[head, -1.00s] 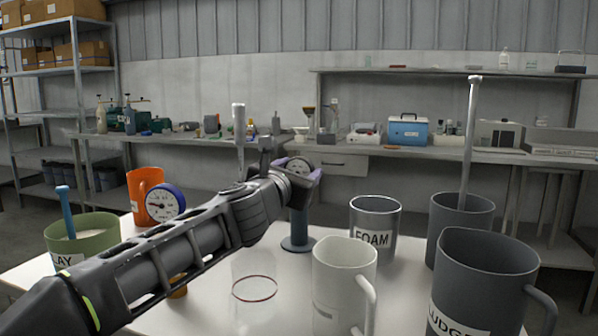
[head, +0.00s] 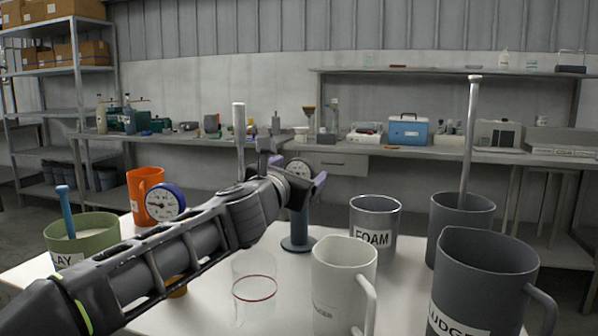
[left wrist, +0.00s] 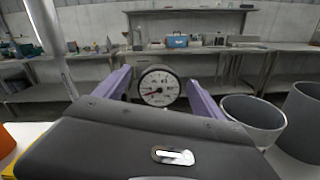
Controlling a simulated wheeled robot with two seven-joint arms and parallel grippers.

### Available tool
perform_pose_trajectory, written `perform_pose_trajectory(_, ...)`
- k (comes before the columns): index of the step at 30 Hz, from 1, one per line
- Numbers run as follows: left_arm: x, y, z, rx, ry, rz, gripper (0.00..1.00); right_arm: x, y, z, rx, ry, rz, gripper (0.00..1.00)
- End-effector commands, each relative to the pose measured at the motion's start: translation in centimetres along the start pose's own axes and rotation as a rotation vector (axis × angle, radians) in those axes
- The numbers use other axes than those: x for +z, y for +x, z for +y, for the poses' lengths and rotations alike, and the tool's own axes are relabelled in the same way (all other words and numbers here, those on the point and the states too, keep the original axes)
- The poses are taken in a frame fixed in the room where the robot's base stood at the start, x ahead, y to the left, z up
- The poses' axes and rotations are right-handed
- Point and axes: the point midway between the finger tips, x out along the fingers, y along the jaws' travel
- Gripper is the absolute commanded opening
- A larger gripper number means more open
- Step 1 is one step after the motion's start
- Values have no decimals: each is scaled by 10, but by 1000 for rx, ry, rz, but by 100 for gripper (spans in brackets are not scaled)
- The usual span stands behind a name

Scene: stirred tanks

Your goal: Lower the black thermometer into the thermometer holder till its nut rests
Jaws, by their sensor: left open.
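The black thermometer (head: 299,168) has a white round dial with a black rim and stands over the blue-grey holder (head: 299,243) on the white table. Its dial also shows in the left wrist view (left wrist: 158,87). My left gripper (head: 303,177) is open around the dial, with purple fingers to either side; the left wrist view shows gaps between dial and fingers (left wrist: 160,88). The nut and the top of the holder are hidden or too small to make out, so I cannot tell whether the nut rests. My right gripper is not in view.
A blue-rimmed thermometer (head: 163,203) is near an orange mug (head: 139,184). A white mug (head: 340,270), a FOAM beaker (head: 376,215), a grey container with a rod (head: 470,240) and a large grey jug (head: 485,270) crowd the right. A clear beaker (head: 254,290) stands in front.

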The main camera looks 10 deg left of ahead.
Motion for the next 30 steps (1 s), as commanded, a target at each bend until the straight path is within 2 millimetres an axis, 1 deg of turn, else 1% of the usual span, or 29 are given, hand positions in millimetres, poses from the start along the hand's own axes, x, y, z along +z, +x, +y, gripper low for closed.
perform_pose_trajectory(9, 1, -50, 0, 0, 1, -3, 80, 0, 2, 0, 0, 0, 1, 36)
perform_pose_trajectory(13, 1, -65, 0, 0, 0, -2, 80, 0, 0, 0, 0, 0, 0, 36)
perform_pose_trajectory(17, 0, -72, 0, 0, 0, -1, 80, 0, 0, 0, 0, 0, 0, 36)
perform_pose_trajectory(30, 0, -71, 0, 0, 0, -1, 80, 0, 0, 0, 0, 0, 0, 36)
